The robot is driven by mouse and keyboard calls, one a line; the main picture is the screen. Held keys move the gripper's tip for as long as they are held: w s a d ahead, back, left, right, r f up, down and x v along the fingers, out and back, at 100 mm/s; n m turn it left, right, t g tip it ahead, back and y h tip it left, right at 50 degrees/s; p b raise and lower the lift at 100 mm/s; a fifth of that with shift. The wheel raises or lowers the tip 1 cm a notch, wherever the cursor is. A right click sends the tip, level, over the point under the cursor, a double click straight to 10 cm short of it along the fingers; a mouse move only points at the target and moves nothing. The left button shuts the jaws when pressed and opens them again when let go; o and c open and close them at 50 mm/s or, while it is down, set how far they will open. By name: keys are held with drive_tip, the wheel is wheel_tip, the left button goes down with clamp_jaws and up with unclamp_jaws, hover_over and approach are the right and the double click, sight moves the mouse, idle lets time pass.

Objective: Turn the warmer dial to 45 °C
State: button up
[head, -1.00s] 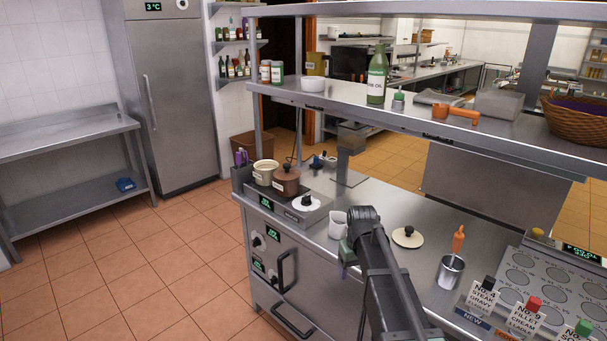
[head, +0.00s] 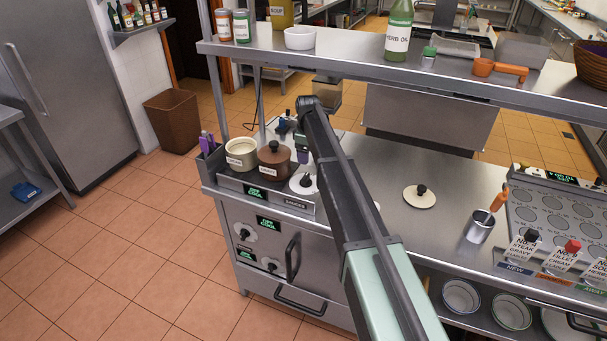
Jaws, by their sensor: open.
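The grey warmer unit (head: 262,198) sits at the counter's left end, with a small green display (head: 268,193) on its front. It bears a cream pot (head: 241,155), a brown lidded pot (head: 274,162) and a white lid with a dark knob (head: 303,184). The cabinet front below has an upper dial (head: 243,233) and a lower dial (head: 270,265), each beside a green display. The upper display seems to read OFF. I cannot tell which control is the warmer's.
A cabinet handle (head: 293,258) sticks out right of the dials. The overhead shelf (head: 345,55) crosses above the counter. A round lid (head: 420,197) and a metal cup (head: 479,227) stand to the right. The tiled floor left of the cabinet is clear.

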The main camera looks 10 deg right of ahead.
sight(306, 176)
drive_tip(key=shift+a+f+b, duration=0.1)
drive_tip(key=shift+f+b, duration=0.2)
drive_tip(key=shift+f, duration=0.15)
wheel_tip(306, 176, down, 10)
drive_tip(key=b, duration=1)
drive_tip(key=shift+w+a+f, duration=0.15)
drive_tip(key=shift+f, duration=0.05)
drive_tip(key=shift+r, duration=0.1)
drive_tip(key=c, duration=0.9)
